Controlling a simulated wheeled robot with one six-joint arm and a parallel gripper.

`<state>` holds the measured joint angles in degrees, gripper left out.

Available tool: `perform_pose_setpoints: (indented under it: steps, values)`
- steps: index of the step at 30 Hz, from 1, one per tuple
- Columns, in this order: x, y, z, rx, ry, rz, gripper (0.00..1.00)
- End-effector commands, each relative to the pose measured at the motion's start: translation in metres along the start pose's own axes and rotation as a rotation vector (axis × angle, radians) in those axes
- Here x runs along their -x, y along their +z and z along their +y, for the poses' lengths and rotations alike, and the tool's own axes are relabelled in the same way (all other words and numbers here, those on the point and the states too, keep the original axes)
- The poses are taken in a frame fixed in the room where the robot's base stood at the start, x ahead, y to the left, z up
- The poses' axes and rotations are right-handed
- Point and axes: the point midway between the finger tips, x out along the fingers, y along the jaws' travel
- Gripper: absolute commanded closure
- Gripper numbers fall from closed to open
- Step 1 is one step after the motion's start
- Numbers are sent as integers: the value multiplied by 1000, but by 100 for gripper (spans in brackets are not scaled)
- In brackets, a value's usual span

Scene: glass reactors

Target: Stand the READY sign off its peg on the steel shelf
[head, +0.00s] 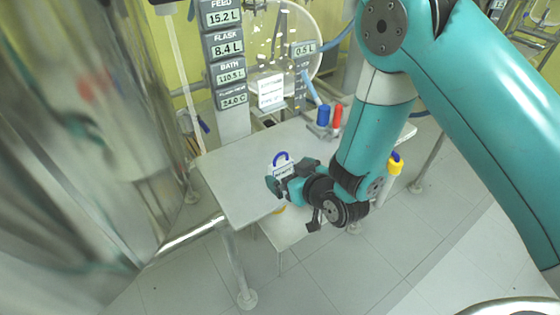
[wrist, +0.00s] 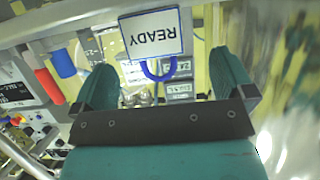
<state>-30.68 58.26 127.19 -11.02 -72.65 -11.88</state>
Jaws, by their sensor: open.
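The READY sign (head: 283,171) is a white card with a blue loop handle. In the head view it appears upright, handle up, at the steel shelf (head: 235,185), partly hidden by my gripper (head: 289,177). In the wrist view the READY sign (wrist: 152,34) is upside down, its blue handle pointing toward my gripper (wrist: 161,66). The jaws are open, one finger to each side of the handle, with visible gaps. I see no finger touching the sign. I cannot tell exactly how its lower edge meets the shelf. I cannot identify its peg.
A blue cylinder (head: 323,116) and a red one (head: 337,116) stand at the shelf's back right. A column of readout panels (head: 224,48) and a round glass vessel (head: 285,40) are behind. A large shiny vessel (head: 80,130) fills the left. The shelf's left part is bare.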

Motion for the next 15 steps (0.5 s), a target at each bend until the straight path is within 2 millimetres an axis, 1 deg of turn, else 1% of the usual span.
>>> perform_pose_setpoints:
  steps: [2,7,10,12,15]
  values:
    - [-6,-2,1,1,0,2,0]
    - [-30,-7,5,0,1,1,0]
    - [-44,-6,5,1,-1,0,0]
    - [-50,-6,5,1,0,0,0]
    - [-53,-5,5,0,1,-1,0]
